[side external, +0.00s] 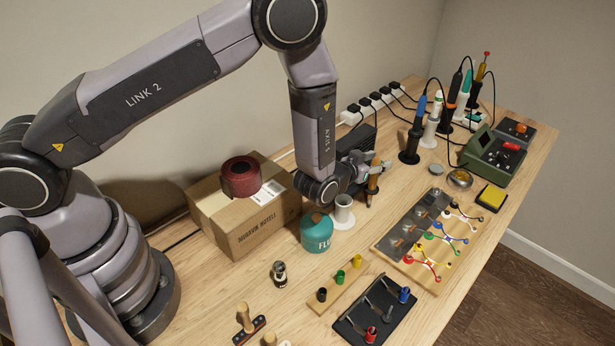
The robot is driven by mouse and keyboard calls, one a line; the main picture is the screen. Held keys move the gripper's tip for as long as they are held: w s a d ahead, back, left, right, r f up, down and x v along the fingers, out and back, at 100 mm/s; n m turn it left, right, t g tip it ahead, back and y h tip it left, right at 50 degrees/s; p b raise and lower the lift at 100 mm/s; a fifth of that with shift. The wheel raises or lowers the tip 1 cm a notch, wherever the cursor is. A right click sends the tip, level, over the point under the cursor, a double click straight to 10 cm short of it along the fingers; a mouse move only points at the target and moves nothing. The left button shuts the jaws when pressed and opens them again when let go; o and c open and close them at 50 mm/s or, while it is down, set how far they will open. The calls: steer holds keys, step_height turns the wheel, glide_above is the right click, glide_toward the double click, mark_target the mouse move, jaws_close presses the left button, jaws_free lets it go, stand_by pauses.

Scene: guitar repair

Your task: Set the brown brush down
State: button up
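The brown brush (374,184) stands roughly upright at my gripper (377,170), near the middle of the table. My gripper points to the right, and its fingers appear closed around the brush's upper part. The brush's lower end is small and partly dark. I cannot tell whether it touches the table. A white cup-like holder (343,212) on a round base stands just left of and in front of the brush, and it looks empty.
A teal canister (316,232) and a cardboard box (238,220) with a dark red roll (240,177) stand left of my gripper. A wiring board (432,240) lies to the right. Soldering tools in stands, including a blue-tipped one (414,135), are behind. Some bare table lies right of the brush.

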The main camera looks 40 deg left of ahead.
steer(key=shift+r, duration=0.1)
steer(key=shift+s+r, duration=0.15)
steer(key=shift+s, duration=0.1)
steer(key=v, duration=1.1)
steer(key=s+a+r+g+h, duration=0.1)
steer(key=s+a+r+g, duration=0.2)
steer(key=r, duration=0.7)
steer(key=s+a+r+g+h, duration=0.15)
steer(key=a+r, duration=0.25)
steer(key=r, duration=0.5)
steer(key=s+a+r+g, duration=0.1)
steer(key=s+a+r, duration=0.1)
steer(key=s, duration=0.5)
steer(key=s+a+r+g+y, duration=0.1)
steer(key=s+a+r+g, duration=0.1)
steer(key=s+a, duration=0.2)
steer(key=s+a+r+g+y, duration=0.1)
steer(key=s+a, duration=0.3)
steer(key=s, duration=0.6)
steer(key=shift+s+a+r+g+y, duration=0.1)
steer(key=shift+s+r+g+y, duration=0.15)
steer(key=shift+r, duration=0.45)
steer(key=shift+w, duration=0.1)
